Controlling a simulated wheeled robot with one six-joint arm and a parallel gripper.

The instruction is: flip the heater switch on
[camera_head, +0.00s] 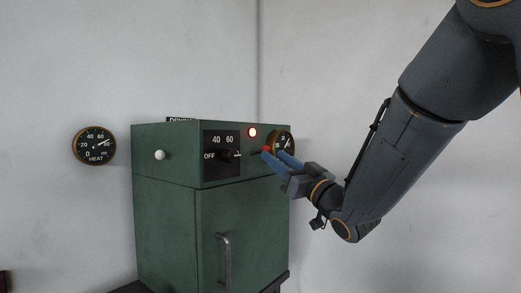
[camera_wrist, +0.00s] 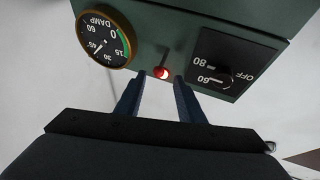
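A green cabinet (camera_head: 166,210) has a control panel on its upper front. A small red-tipped lever (camera_head: 266,149) sticks out near my gripper's fingertips. A lit red lamp (camera_head: 252,132) is just above and left of it. I cannot read a label that marks the heater switch. My gripper (camera_head: 278,157) is at the right of the panel, its blue fingers apart, with nothing clearly held.
A rotary dial (camera_head: 226,155) marked OFF, 40 and 60 is left of the lever. A DAMP gauge (camera_wrist: 103,38) is at the panel's other side. A white ball knob (camera_head: 159,155) is on the far left, and a HEAT gauge (camera_head: 94,145) hangs on the wall.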

